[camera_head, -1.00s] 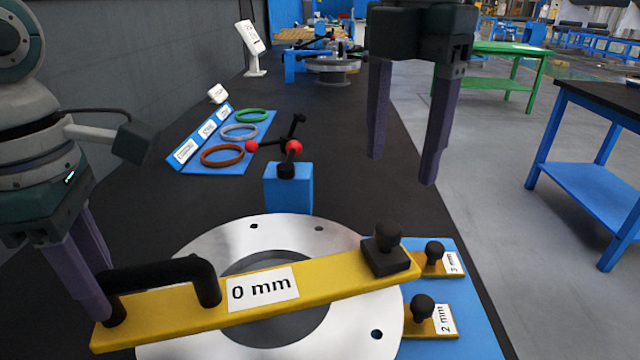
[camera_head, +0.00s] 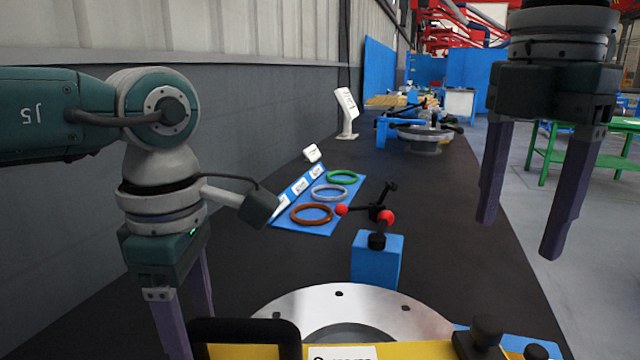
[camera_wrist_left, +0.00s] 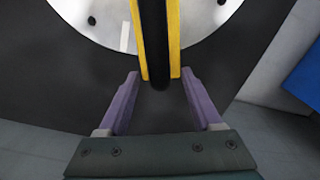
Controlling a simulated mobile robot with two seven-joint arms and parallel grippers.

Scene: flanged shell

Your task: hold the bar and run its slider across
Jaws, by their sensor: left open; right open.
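The yellow bar (camera_head: 410,350) lies across the silver flange (camera_head: 300,299) at the bottom of the head view, partly cut off by the frame. Its black handle (camera_head: 245,328) is at the left and its black slider knob (camera_head: 485,335) at the right. In the left wrist view the bar (camera_wrist_left: 174,40) points at my open left gripper (camera_wrist_left: 162,82), its end and dark handle (camera_wrist_left: 153,45) between the fingers, with gaps on both sides. My right gripper (camera_head: 520,235) is open and empty, raised at the right.
A blue block with a red-knobbed lever (camera_head: 375,262) stands behind the flange. A blue tray (camera_head: 310,222) holds brown, grey and green rings. Black table (camera_head: 440,220) is clear around them. Another fixture (camera_head: 420,135) is farther back; a wall (camera_head: 200,90) runs along the left.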

